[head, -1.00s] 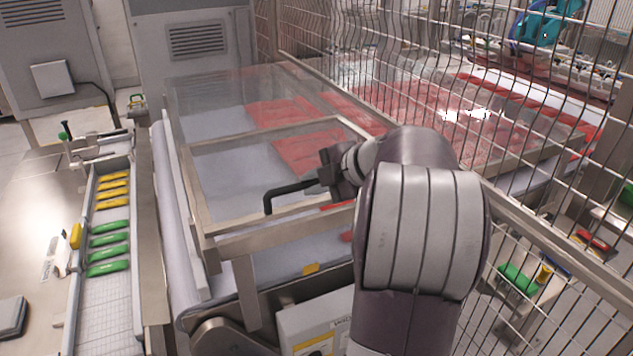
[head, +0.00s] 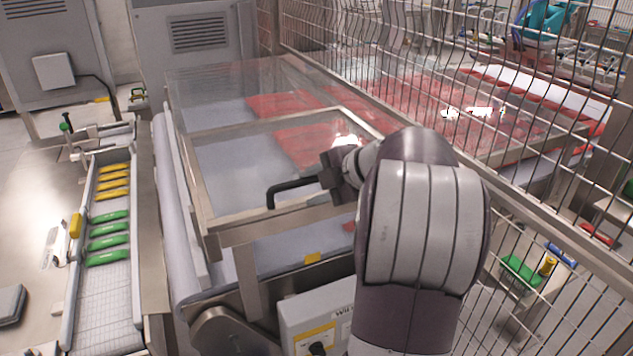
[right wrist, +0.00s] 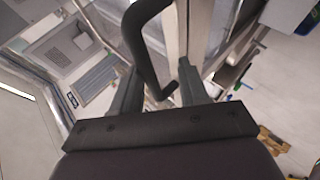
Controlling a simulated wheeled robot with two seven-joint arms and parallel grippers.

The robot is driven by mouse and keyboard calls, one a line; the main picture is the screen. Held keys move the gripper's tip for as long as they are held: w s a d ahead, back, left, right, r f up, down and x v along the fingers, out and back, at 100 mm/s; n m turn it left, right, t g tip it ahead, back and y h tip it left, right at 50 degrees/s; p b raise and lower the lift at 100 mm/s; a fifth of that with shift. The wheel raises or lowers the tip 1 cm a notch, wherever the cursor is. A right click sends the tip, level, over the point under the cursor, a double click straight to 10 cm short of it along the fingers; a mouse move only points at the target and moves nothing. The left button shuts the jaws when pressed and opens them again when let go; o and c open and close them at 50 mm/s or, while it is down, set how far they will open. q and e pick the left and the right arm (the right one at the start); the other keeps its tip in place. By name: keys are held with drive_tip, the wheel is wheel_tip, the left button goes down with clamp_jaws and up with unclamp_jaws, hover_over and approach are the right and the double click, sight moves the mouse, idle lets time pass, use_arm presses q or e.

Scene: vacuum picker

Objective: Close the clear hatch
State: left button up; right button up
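The clear hatch (head: 240,165) is a see-through panel in a metal frame over a pale conveyor belt in the head view. Its front bar (head: 270,228) sits above the belt, with an opening below it. A black bent handle (head: 292,187) is at the hatch front; it also shows in the right wrist view (right wrist: 137,38). My right gripper (head: 328,178) is at the handle's right end. In the right wrist view my right gripper (right wrist: 160,78) has its fingers apart, with the handle between them and a gap toward the right finger. My left gripper is out of view.
Red packs (head: 300,148) lie on the belt under the hatch. A wire fence (head: 560,200) stands close on the right. A control box (head: 305,312) is below the hatch front.

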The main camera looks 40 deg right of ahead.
drive_tip(key=shift+r, duration=0.15)
drive_tip(key=v, duration=1.2)
drive_tip(key=shift+s+r+p, duration=0.2)
drive_tip(key=shift+s+p, duration=0.15)
